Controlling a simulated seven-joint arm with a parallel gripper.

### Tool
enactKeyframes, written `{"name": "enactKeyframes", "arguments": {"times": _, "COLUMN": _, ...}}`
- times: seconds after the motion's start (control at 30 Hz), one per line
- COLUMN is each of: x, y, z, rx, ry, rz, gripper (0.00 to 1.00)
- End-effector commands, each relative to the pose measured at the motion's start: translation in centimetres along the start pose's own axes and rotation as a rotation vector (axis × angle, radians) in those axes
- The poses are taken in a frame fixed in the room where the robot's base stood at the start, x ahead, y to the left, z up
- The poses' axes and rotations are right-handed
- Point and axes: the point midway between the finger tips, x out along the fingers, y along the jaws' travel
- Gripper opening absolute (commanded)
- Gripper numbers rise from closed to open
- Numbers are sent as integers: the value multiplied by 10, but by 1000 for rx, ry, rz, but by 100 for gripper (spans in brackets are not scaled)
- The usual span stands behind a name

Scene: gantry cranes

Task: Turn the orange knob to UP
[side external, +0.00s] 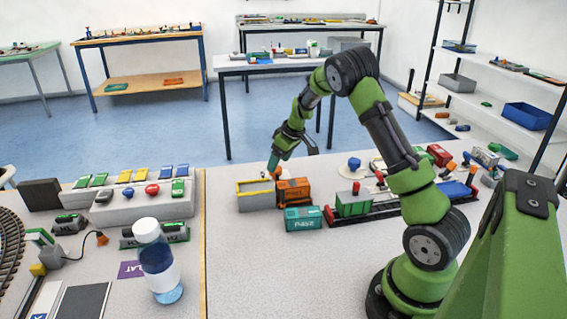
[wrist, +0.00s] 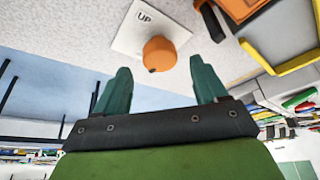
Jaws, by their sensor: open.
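The orange knob (wrist: 160,54) sits on a white plate (wrist: 128,36) in the wrist view. The plate carries the printed word UP near its edge, and a small dark mark shows on the knob's near side. My gripper (wrist: 160,68) is open, with one teal finger to each side of the knob's line and the knob just beyond the tips. No contact shows. In the side view my gripper (side external: 273,164) points down behind the yellow-rimmed box (side external: 255,202) and the orange wagon (side external: 293,190). The knob cannot be made out clearly there.
A teal wagon (side external: 303,218) stands in front of the orange one. A button panel (side external: 143,206) and a bottle (side external: 158,268) stand left. The front middle of the table is clear.

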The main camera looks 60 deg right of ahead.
Motion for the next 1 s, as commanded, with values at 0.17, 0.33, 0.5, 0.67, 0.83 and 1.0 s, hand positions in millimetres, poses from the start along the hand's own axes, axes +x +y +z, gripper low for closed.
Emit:
{"name": "enactKeyframes", "arguments": {"times": 0.17, "x": 22, "y": 0, "z": 0, "rx": -2, "ry": -1, "rz": 0, "gripper": 72}}
{"name": "enactKeyframes", "arguments": {"times": 0.33, "x": 28, "y": 0, "z": 0, "rx": -1, "ry": 1, "rz": 0, "gripper": 72}}
{"name": "enactKeyframes", "arguments": {"times": 0.5, "x": 28, "y": 0, "z": 0, "rx": -1, "ry": 1, "rz": 0, "gripper": 72}}
{"name": "enactKeyframes", "arguments": {"times": 0.67, "x": 28, "y": 0, "z": 0, "rx": -1, "ry": 1, "rz": 0, "gripper": 56}}
{"name": "enactKeyframes", "arguments": {"times": 0.83, "x": 28, "y": 0, "z": 0, "rx": -1, "ry": 1, "rz": 0, "gripper": 30}}
{"name": "enactKeyframes", "arguments": {"times": 1.0, "x": 28, "y": 0, "z": 0, "rx": 0, "ry": 1, "rz": 0, "gripper": 16}}
